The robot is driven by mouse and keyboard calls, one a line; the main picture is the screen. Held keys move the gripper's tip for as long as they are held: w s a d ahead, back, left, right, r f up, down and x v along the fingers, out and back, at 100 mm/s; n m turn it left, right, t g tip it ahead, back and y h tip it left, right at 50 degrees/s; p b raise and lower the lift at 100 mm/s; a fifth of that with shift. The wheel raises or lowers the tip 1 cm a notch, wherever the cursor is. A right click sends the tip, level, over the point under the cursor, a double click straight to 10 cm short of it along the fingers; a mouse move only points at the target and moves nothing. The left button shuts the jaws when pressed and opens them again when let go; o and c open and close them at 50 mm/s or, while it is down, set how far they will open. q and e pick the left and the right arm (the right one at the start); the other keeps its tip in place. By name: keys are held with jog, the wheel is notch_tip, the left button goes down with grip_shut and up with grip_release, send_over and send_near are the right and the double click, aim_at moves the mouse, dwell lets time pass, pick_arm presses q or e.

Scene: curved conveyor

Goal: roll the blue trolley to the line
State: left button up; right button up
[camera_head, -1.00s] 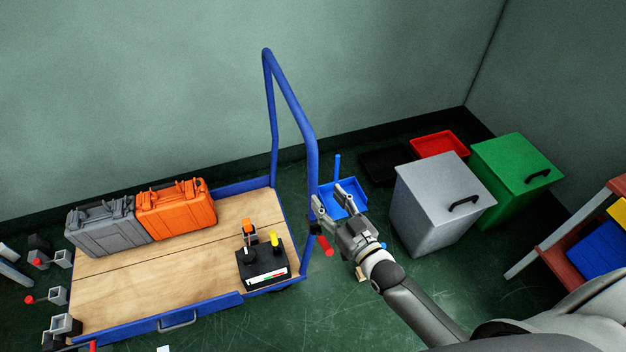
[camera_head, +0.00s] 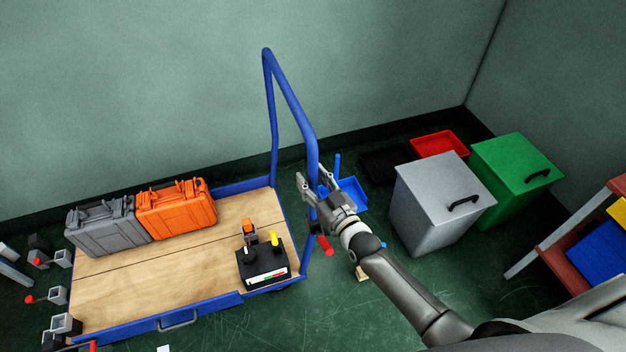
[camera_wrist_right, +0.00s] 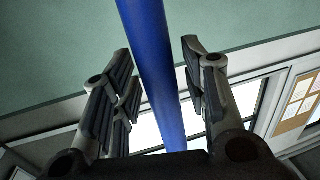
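The blue trolley (camera_head: 238,187) has a wooden deck (camera_head: 180,264) and a tall blue push handle (camera_head: 292,98) at its right end. My right gripper (camera_head: 314,184) is at the handle's near upright, with one finger on each side of it. In the right wrist view the blue bar (camera_wrist_right: 155,70) runs between the open fingers (camera_wrist_right: 160,85), with gaps showing on both sides. My left gripper is not in view. I cannot see the line.
A grey case (camera_head: 106,228), an orange case (camera_head: 177,210) and a black control box (camera_head: 263,265) ride on the deck. A grey bin (camera_head: 436,205), a green bin (camera_head: 512,180), a red tray (camera_head: 438,144) and a blue tray (camera_head: 352,192) stand to the right. The wall is behind.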

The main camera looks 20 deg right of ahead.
grip_shut()
